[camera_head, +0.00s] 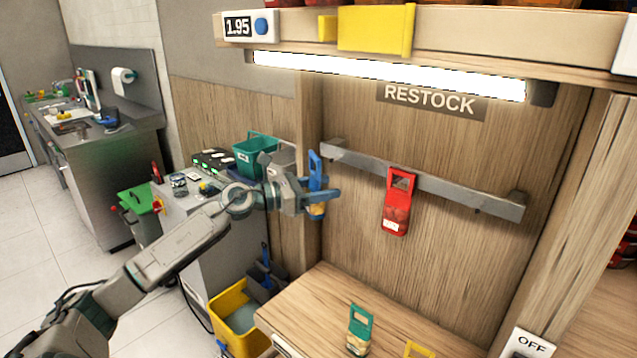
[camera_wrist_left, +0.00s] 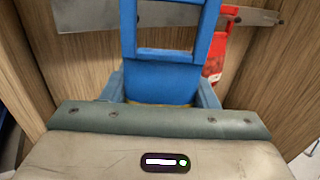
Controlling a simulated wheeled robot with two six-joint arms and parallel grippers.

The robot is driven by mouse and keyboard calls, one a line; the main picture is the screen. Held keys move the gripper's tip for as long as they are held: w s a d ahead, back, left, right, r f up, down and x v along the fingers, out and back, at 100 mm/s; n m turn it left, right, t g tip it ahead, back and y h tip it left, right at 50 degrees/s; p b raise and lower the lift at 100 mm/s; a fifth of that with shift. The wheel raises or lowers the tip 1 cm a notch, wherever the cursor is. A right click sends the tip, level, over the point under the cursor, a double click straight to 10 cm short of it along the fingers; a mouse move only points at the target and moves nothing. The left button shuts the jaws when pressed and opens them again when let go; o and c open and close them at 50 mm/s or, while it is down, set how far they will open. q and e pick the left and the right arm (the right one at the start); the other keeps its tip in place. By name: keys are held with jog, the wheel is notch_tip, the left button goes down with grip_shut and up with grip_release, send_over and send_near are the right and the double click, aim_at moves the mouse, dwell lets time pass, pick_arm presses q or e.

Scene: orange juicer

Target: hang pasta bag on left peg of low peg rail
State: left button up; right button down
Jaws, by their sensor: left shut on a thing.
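My left gripper (camera_head: 326,194) is shut on a blue-topped bag, the likely pasta bag (camera_head: 315,165); its label is not readable. The bag hangs upright, with a blue loop handle on top, just left of and in front of the rail's left end. In the left wrist view the blue handle (camera_wrist_left: 165,68) stands up between the fingers, with the lower bag hidden. The low peg rail (camera_head: 450,187) is a grey bar on the wood back panel. The left peg is too small to make out clearly. My right gripper is not in view.
A red bag (camera_head: 397,205) hangs mid-rail. A green-topped bag (camera_head: 359,328) and a yellow-topped bag (camera_head: 419,349) are on the wooden shelf (camera_head: 320,295) below. A lit shelf (camera_head: 390,75) overhangs the rail. A wooden post (camera_head: 308,180) stands beside the rail's left end.

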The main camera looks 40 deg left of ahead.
pick_arm(q)
jog(key=w+p, duration=0.3)
jog(key=w, duration=0.4)
jog(key=shift+d+f, duration=0.2)
jog(key=shift+d, duration=0.1)
jog(key=shift+w+f+b, duration=0.4)
jog(key=shift+w+b, duration=0.05)
jog(key=shift+w, duration=0.05)
dwell(0.7)
jog(key=o, duration=0.9)
jog(key=shift+w+f, duration=0.1)
jog(key=shift+o, duration=0.9)
jog(key=shift+w+d+f, duration=0.1)
jog(key=shift+w, duration=0.15)
jog(key=shift+s, duration=0.1)
